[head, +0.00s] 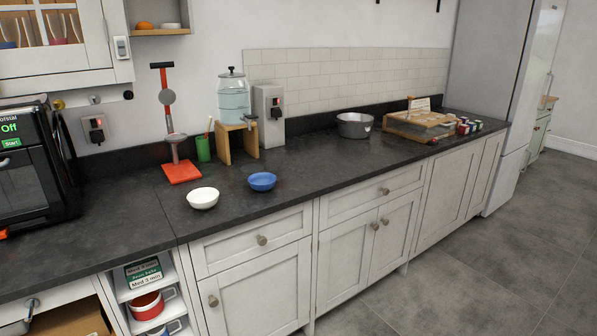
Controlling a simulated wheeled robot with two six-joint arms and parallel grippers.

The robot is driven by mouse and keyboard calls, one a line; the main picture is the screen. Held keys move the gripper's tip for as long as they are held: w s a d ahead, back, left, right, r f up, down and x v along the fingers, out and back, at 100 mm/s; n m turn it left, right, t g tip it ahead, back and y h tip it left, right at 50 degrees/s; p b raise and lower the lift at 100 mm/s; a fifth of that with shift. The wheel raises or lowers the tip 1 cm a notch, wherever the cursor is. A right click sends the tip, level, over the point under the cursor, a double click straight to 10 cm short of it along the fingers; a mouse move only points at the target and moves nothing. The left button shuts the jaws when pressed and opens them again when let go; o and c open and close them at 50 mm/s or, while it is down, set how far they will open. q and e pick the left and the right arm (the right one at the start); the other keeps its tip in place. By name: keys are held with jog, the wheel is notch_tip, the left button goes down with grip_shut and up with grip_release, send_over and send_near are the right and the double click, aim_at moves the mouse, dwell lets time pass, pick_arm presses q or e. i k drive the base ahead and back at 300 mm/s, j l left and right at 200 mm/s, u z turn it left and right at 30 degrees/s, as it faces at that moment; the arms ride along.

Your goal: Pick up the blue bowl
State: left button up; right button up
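The blue bowl (262,181) sits upright on the dark countertop, to the right of and slightly behind a white bowl (203,198). The two bowls are apart, and the blue bowl looks a little smaller. Nothing covers the blue bowl, and its inside looks empty. Neither of my grippers shows in the head view.
A red-based stand (181,171), a green cup (203,148) and a water dispenser on a wooden stand (250,142) are behind the bowls. A grey pot (354,125) stands further right. A black oven (32,170) is at left. Counter right of the blue bowl is clear.

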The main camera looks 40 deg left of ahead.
aim_at(260, 182)
jog(key=i+l+u, duration=0.15)
jog(key=i+u, duration=0.3)
jog(key=i, duration=0.2)
jog(key=i+l+u, duration=0.45)
jog(key=i, duration=0.15)
jog(key=i+l+u, duration=0.45)
jog(key=i, duration=0.1)
